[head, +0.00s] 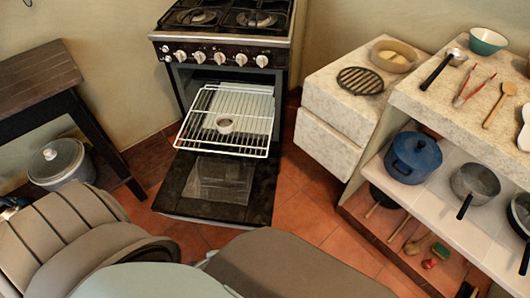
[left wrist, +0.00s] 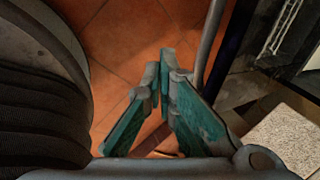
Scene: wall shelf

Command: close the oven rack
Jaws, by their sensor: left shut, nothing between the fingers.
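The oven (head: 222,54) stands against the back wall with its door (head: 215,188) folded down. The white wire oven rack (head: 186,131) is pulled out over the open door. Neither gripper can be made out in the head view.
A stone counter and shelf (head: 433,101) on the right hold pots and utensils. A dark wooden table (head: 36,75) stands at left with a lidded grey pot (head: 60,163) beneath. Tiled floor (head: 300,195) is clear right of the oven door.

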